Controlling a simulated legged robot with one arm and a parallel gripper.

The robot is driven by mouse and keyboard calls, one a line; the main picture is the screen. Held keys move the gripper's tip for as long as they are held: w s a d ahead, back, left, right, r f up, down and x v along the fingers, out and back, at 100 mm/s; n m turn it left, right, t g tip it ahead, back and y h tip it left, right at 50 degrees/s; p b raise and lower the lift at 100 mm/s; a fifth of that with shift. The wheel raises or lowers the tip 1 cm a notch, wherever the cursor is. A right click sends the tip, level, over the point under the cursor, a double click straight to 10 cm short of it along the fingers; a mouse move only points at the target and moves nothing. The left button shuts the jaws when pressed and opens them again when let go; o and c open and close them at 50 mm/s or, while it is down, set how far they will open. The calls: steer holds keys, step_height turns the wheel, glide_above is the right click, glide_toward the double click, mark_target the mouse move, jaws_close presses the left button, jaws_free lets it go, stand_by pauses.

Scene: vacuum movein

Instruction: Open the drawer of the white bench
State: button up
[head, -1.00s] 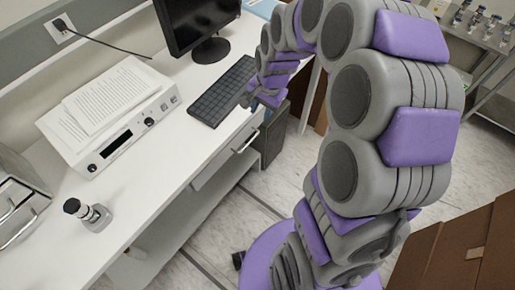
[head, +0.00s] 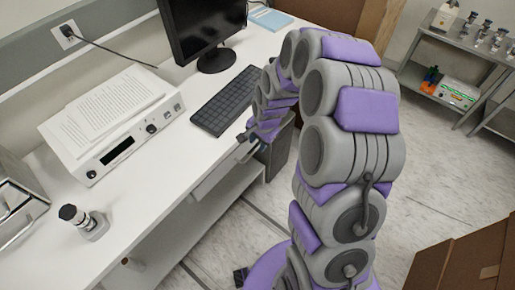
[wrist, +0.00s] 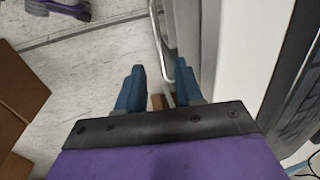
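The white bench (head: 165,165) runs along the left of the head view. Its drawer front (head: 212,178) shows under the front edge of the top and looks closed. My gripper (head: 248,143) is by the drawer's right part, and my arm partly hides that area. In the wrist view, my gripper (wrist: 160,88) has its two blue fingers apart. The metal bar handle (wrist: 157,40) extends down to the gap between the fingertips, nearer the right finger. I cannot tell whether a finger touches it.
A keyboard (head: 227,100), monitor (head: 200,30), white device (head: 125,145) with papers and a small bottle (head: 82,222) stand on the bench. A brown box (head: 465,258) is at lower right. A metal shelf (head: 450,60) stands behind. Floor between is clear.

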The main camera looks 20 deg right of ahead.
mark_target(255, 150)
steer(key=f, duration=0.1)
steer(key=a+f, duration=0.1)
steer(key=f, duration=0.1)
steer(key=shift+w+a+f+b, duration=0.25)
steer(key=shift+a+f+b, duration=0.05)
steer(key=shift+a, duration=0.1)
steer(key=shift+d+f, duration=0.1)
steer(key=shift+d, duration=0.55)
steer(key=shift+c, duration=0.2)
steer(key=shift+a, duration=0.45)
steer(key=c, duration=0.6)
jaws_close()
steer(key=shift+w+d, duration=0.15)
